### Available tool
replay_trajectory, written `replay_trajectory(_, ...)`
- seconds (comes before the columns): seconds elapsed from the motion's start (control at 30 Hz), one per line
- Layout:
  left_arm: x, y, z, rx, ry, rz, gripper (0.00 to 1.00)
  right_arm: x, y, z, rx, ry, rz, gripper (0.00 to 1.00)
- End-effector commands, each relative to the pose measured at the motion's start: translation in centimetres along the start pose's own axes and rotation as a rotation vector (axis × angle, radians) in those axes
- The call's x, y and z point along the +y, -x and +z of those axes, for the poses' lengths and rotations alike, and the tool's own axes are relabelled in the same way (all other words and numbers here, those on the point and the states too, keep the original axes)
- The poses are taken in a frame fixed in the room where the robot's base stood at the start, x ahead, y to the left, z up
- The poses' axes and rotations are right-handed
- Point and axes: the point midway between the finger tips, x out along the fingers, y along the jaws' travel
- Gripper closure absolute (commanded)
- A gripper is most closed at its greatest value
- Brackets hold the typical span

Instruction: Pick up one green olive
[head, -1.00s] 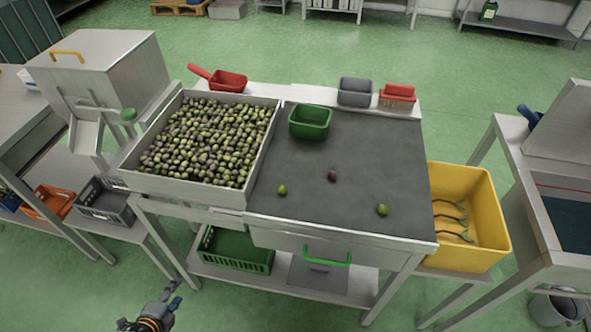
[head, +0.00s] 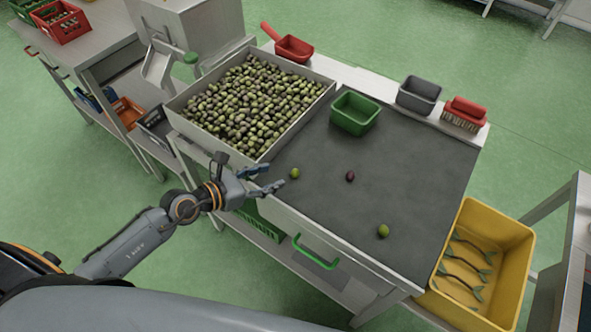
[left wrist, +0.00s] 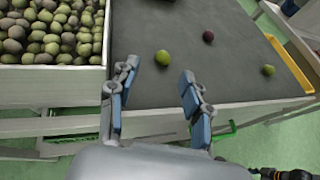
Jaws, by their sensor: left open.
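A green olive (head: 295,173) lies on the dark mat (head: 410,165) near the table's front left. A second green olive (head: 384,231) lies near the front right of the mat, and a dark red olive (head: 350,176) lies between and farther back. My left gripper (head: 268,179) is open and empty at the table's front edge, short of the nearest green olive. Its two blue-padded fingers (left wrist: 155,92) are spread. My right gripper is not seen.
A metal bin of many olives (head: 210,151) stands left of the mat, close to my left gripper. A green tub (head: 355,112), grey tub (head: 419,95), red brush (head: 465,113) and red scoop (head: 294,48) sit toward the back. A yellow crate (head: 515,275) is at the right.

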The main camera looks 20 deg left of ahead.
Motion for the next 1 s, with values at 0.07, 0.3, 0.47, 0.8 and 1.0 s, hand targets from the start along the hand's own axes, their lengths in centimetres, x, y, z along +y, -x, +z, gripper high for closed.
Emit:
replay_trajectory(0.07, 0.0, -0.9, 0.1, -0.002, 0.001, 0.0, 0.51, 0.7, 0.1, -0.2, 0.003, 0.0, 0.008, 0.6)
replay_trajectory(0.3, -0.3, -2.8, -0.1, -0.001, 0.002, -0.001, 0.51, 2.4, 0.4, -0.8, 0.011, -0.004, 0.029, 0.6)
replay_trajectory(0.47, -0.7, -5.2, -0.4, -0.002, 0.003, 0.0, 0.51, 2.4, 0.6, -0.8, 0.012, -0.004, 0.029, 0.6)
replay_trajectory(0.8, -0.7, -6.7, -0.6, 0.0, 0.0, -0.001, 0.51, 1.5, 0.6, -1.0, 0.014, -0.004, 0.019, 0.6)
replay_trajectory(1.0, -0.7, -6.7, -0.6, 0.0, 0.001, -0.001, 0.82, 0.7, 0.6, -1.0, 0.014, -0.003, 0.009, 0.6)
